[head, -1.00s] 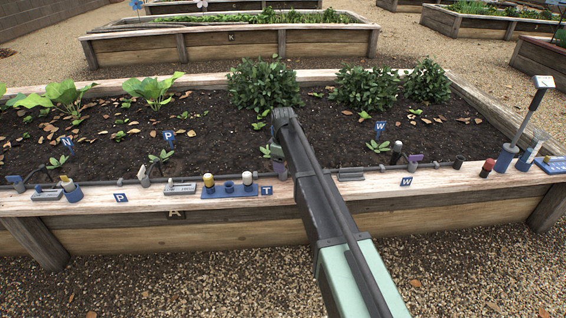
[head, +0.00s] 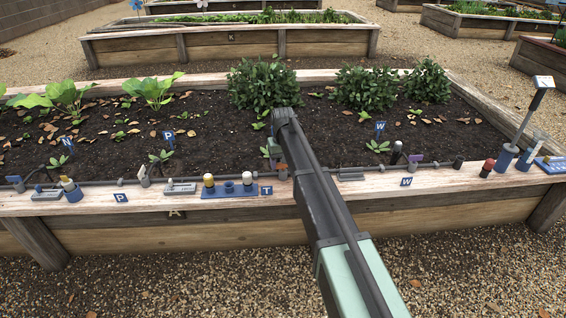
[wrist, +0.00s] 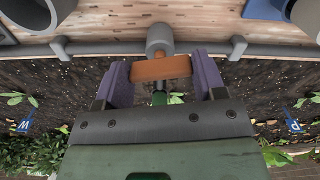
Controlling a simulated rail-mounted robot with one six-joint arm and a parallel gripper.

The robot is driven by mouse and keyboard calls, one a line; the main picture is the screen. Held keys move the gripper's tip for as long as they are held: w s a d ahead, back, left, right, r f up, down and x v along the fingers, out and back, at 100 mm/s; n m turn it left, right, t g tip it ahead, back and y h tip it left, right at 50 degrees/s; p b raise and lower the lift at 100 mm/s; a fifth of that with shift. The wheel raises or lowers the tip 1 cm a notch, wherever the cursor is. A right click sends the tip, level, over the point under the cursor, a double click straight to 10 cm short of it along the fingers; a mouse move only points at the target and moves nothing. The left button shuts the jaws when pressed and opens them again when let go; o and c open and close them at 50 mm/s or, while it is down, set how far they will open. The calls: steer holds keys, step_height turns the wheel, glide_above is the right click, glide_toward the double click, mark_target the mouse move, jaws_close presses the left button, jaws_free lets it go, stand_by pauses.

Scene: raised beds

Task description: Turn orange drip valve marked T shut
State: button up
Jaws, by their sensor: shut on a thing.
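The orange valve handle (wrist: 160,67) sits between the two purple finger pads of my gripper (wrist: 161,78) in the wrist view. My gripper is shut on the handle's two ends. The handle lies nearly level in that view, slightly tilted, roughly along the grey drip pipe (wrist: 100,47) and next to the round grey valve body (wrist: 160,38). In the head view the orange handle (head: 282,166) shows just left of my arm, close to the blue T sign (head: 266,190) on the bed's front board. My arm hides part of the valve and most of the gripper there.
A blue rack with capped bottles (head: 229,189) stands left of the T sign. A grey valve by the P sign (head: 145,176) and a purple-handled valve by the W sign (head: 415,158) stand along the same pipe. A leafy bush (head: 262,84) grows behind the gripper.

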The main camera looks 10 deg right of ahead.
steer(key=shift+m, duration=1)
steer(key=o, duration=0.9)
step_height(320, 180, up, 11)
steer(key=p, duration=1.1)
steer(key=shift+f, duration=0.1)
